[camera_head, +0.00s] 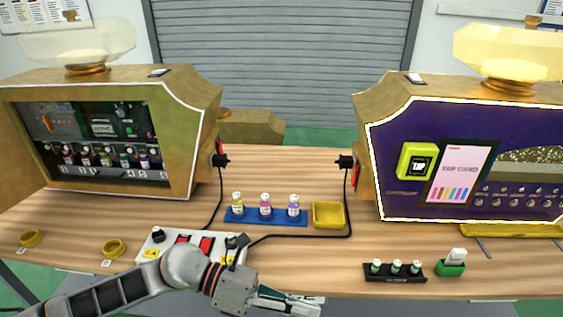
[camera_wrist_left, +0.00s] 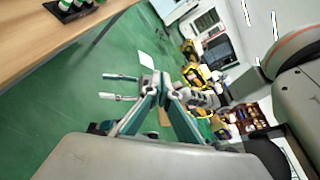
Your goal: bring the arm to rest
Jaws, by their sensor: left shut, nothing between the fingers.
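My left gripper (camera_head: 300,303) is at the bottom middle of the head view, at the front edge of the wooden table (camera_head: 330,270). It is shut with nothing in its fingers, and it points to the right. Its arm comes in from the lower left and covers part of the white switch panel (camera_head: 150,252). In the left wrist view the gripper (camera_wrist_left: 112,87) is over green floor, apart from the table edge. My right gripper is not in view.
A blue rack (camera_head: 265,217) with three small bottles and a yellow tray (camera_head: 328,215) stand mid-table. A black rack (camera_head: 395,273) of vials and a green holder (camera_head: 451,268) are at front right. Vending machines (camera_head: 185,140) and (camera_head: 395,115) flank the table. Black cables lie between them.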

